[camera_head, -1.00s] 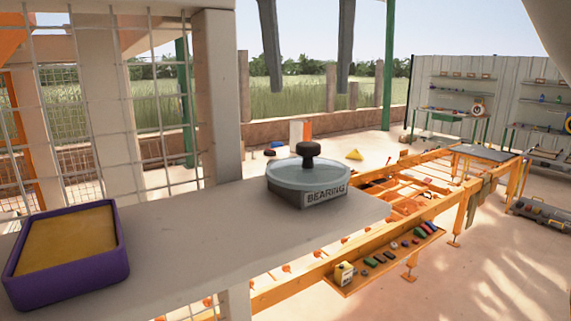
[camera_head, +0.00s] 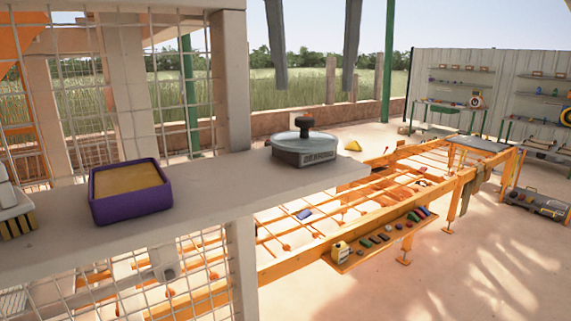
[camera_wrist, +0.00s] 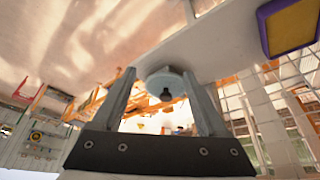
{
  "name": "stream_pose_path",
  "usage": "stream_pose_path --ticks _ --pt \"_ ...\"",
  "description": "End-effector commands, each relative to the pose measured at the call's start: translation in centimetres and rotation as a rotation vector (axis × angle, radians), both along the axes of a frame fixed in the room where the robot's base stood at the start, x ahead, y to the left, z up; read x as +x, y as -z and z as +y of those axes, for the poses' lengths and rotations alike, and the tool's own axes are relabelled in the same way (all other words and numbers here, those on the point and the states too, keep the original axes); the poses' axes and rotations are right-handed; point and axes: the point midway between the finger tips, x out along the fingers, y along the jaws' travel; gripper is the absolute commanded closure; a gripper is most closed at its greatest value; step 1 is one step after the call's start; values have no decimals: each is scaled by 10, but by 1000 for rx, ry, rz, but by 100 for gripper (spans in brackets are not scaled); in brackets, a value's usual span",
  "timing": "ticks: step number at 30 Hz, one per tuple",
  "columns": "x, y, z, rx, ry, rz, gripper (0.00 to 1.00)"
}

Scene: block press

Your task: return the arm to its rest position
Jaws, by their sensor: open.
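My gripper (camera_head: 315,92) hangs at the top of the head view, its two grey fingers pointing down and spread apart. It is open, with nothing between the fingers. In the wrist view my gripper (camera_wrist: 159,72) also shows its fingers apart and empty. The rest of the arm is mostly out of the head view. The grey lidded box with a black knob (camera_head: 303,159) stands on the pale ledge (camera_head: 225,182); it shows between the fingers in the wrist view, apart from them.
A purple tray (camera_head: 131,213) with a tan filling sits on the ledge, left of the lidded box. A white object with a striped edge (camera_head: 18,226) is at far left. A wire mesh and post (camera_head: 230,85) stand behind. An orange frame table (camera_head: 300,255) lies beyond, with open floor right.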

Motion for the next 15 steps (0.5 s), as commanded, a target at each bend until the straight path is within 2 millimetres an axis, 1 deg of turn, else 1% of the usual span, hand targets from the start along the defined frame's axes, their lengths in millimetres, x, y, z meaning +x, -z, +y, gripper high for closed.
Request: stream_pose_path --ticks 1,5,8,11,12,14,15 --pt "0 14 -7 -2 -6 1 24" --pt "3 41 -20 -9 -40 -3 24" --pt "3 69 -32 -11 -65 -7 24" --pt "0 101 -43 -11 -94 -12 24" --pt "-1 115 -48 -12 -105 -15 24" --pt "-4 137 -54 -10 -119 -19 24" --pt "-6 151 -59 -10 -127 -23 24"
